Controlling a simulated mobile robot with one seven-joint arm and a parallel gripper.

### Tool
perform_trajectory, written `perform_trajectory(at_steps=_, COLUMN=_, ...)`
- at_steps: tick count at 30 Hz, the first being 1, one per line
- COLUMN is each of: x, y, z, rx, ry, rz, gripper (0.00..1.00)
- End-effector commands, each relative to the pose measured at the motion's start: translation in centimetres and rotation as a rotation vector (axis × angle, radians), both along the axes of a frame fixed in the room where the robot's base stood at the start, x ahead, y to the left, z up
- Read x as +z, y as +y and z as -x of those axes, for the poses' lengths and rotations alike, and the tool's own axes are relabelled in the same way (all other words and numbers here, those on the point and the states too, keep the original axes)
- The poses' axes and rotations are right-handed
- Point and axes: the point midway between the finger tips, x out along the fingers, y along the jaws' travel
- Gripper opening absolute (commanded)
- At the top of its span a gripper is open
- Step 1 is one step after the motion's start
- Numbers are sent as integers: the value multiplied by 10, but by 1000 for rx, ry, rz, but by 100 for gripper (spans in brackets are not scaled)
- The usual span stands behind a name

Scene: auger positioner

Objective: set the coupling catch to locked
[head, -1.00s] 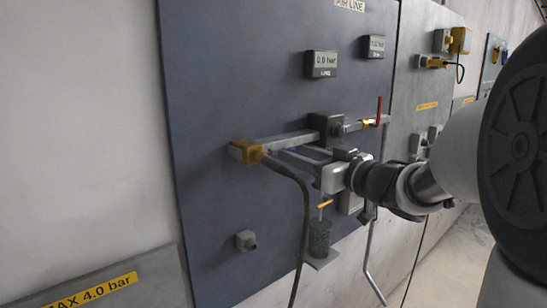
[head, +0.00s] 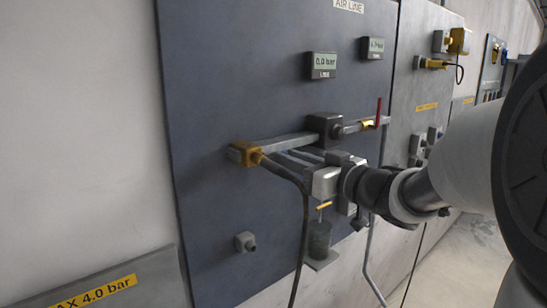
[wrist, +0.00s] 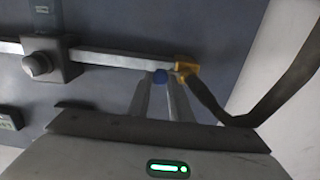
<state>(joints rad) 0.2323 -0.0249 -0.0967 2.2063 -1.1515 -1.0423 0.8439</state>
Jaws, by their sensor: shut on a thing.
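The yellow coupling (head: 245,153) sits at the left end of a grey pipe on the dark panel, with a dark hose hanging from it. It also shows in the wrist view (wrist: 187,69). In the head view my gripper (head: 284,158) reaches in just under the pipe. The catch is hidden there, and its exact setting cannot be told.
A grey valve block (head: 325,125) and a red lever (head: 378,112) are on the pipe to the right. The LINE display (head: 323,63) reads 0.0 bar; the other display (head: 372,46) is unclear. A dark green cup (head: 319,236) is below my gripper. The hose (head: 305,225) hangs close by.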

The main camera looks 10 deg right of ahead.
Motion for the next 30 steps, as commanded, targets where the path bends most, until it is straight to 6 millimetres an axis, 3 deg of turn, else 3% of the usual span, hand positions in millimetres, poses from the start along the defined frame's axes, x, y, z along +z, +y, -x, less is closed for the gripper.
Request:
perform_trajectory(at_steps=3, x=-1, y=3, z=1, rx=9, ry=1, rz=1, gripper=0)
perform_trajectory(at_steps=4, x=-1, y=3, z=1, rx=10, ry=1, rz=1, gripper=24)
perform_trajectory(at_steps=7, x=-1, y=3, z=1, rx=9, ry=1, rz=1, gripper=38)
perform_trajectory(at_steps=20, x=0, y=-2, z=7, rx=5, ry=2, rz=1, gripper=38)
perform_trajectory(at_steps=30, x=2, y=-43, z=66, rx=0, ry=1, rz=1, gripper=38)
